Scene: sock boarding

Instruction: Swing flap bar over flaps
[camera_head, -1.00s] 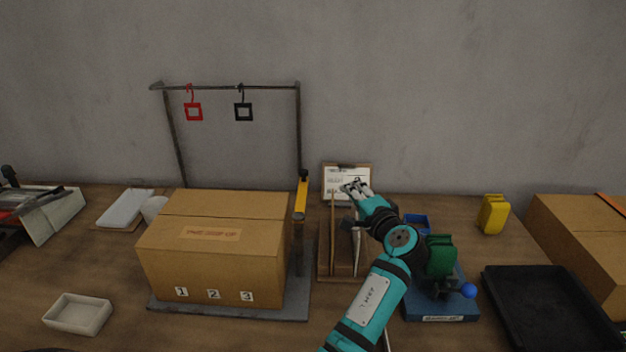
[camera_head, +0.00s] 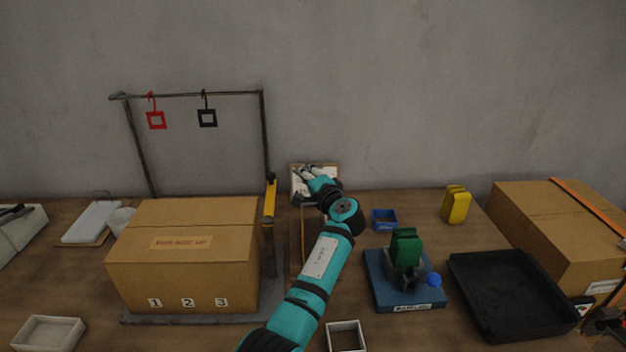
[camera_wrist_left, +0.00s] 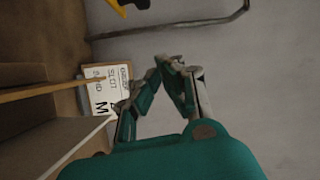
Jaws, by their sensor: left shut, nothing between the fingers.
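The cardboard box (camera_head: 185,272), numbered 1, 2 and 3 on its front, stands on a grey base plate (camera_head: 215,317) at left. Its top flaps (camera_head: 195,210) lie flat and meet at a seam. The flap bar (camera_head: 269,202), yellow with a black end, stands upright at the box's right edge, not across the flaps. A yellow and black piece of it shows at the top of the left wrist view (camera_wrist_left: 118,5). My left gripper (camera_head: 310,168) is shut and empty, right of the bar and in front of the clipboard. My right gripper is not clearly seen.
A metal rack (camera_head: 190,95) with red and black square hangers stands behind the box. A wooden slotted holder (camera_head: 296,245) is partly hidden by my arm. A blue-based green fixture (camera_head: 405,280), black tray (camera_head: 510,295) and second box (camera_head: 560,230) stand at right.

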